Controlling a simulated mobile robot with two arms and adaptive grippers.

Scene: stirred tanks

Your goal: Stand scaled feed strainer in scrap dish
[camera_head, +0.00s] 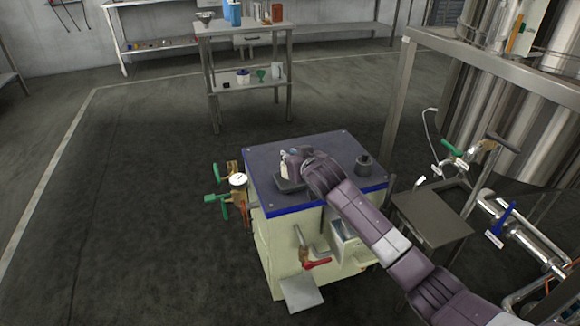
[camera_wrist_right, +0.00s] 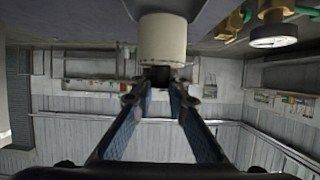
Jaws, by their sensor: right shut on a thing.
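A pale, cream cylindrical thing, likely the feed strainer (camera_wrist_right: 162,38), is at the top middle of the right wrist view. My right gripper (camera_wrist_right: 160,82) is shut on the dark narrow part at its near end. In the head view only a small whitish bit of the strainer (camera_head: 284,166) shows beside my right gripper (camera_head: 292,160), over the cart top. A dark shallow tray, likely the scrap dish (camera_head: 284,184), lies below it, partly hidden by my wrist. I cannot tell whether the strainer touches the dish. My left gripper is not in view.
The cart's dark top (camera_head: 265,155) has free room at its back and left. A dark knobbed cylinder (camera_head: 363,163) stands at its right. A gauge (camera_head: 238,179) with green-handled valves juts from the left side. A shelf table (camera_head: 245,80) stands behind.

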